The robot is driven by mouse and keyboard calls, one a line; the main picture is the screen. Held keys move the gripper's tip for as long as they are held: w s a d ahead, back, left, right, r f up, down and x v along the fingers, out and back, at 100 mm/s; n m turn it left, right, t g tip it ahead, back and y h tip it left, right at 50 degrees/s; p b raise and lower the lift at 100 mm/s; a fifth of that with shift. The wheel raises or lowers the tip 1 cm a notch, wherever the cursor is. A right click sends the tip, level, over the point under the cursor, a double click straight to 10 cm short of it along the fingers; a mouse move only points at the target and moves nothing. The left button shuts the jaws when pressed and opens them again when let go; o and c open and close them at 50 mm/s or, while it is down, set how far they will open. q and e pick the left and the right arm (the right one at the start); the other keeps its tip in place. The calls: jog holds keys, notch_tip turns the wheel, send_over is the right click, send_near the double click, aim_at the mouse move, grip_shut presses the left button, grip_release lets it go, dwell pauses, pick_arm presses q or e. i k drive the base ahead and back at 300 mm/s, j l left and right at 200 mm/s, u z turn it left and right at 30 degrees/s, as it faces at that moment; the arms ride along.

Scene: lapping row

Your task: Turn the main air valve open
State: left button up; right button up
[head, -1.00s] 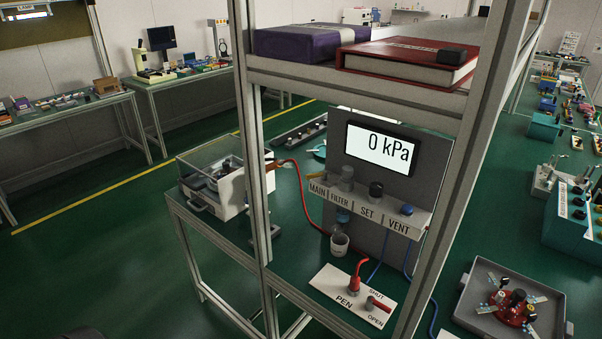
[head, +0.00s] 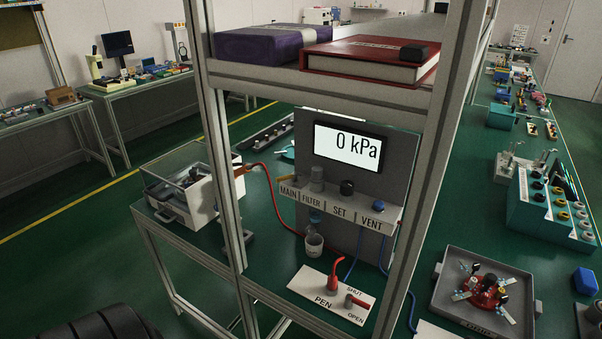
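The air panel (head: 398,150) stands on the green bench behind a metal frame, and its display (head: 348,147) reads 0 kPa. Neither of my grippers is in view.
The frame's front posts (head: 222,150) and a shelf with a purple box (head: 258,43) and a red binder (head: 372,60) stand before the panel. A grey tray (head: 446,262) sits at right.

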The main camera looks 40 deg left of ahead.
aim_at(293, 176)
jog(key=j+z, duration=0.2)
jog(key=j, duration=0.25)
jog(key=k+j+z, duration=0.15)
jog(key=j, duration=0.3)
jog(key=j+z, duration=0.2)
jog(key=j, duration=0.25)
jog(key=k+j+z, duration=0.15)
jog(key=j, duration=0.3)
